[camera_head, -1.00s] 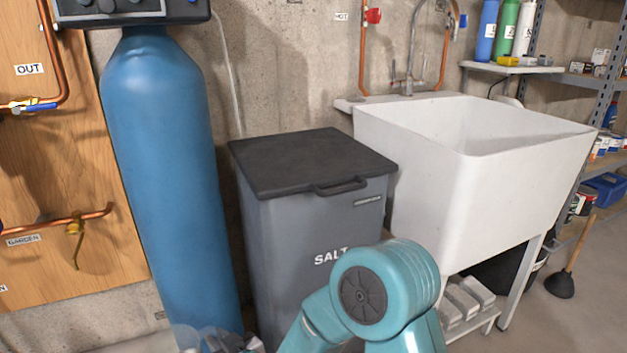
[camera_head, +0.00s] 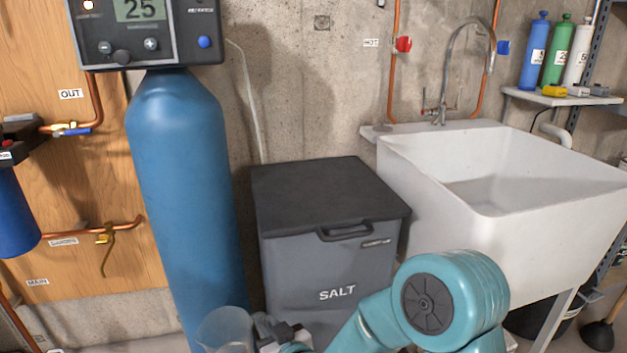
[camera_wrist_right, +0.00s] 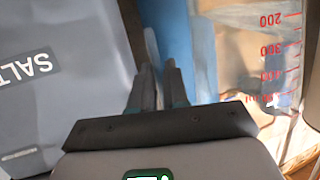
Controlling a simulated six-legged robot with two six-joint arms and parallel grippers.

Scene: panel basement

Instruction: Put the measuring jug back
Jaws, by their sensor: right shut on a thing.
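The clear measuring jug (camera_head: 226,328) shows at the bottom of the head view, in front of the foot of the blue tank. Its red scale shows on the right of the right wrist view (camera_wrist_right: 262,65). My right gripper (camera_head: 262,330) is at the jug's right side and is shut on it, apparently by the handle. In the right wrist view the fingers (camera_wrist_right: 158,85) are close together; the part between them is hard to make out. The jug's lower part is cut off in the head view. My left gripper is not in view.
A grey salt bin (camera_head: 335,270) with a closed black lid (camera_head: 325,195) stands behind my right arm. The blue tank (camera_head: 180,150) with its control head (camera_head: 150,35) is left of it. A white sink (camera_head: 470,225) stands right. Pipes run on the wooden panel (camera_head: 90,190).

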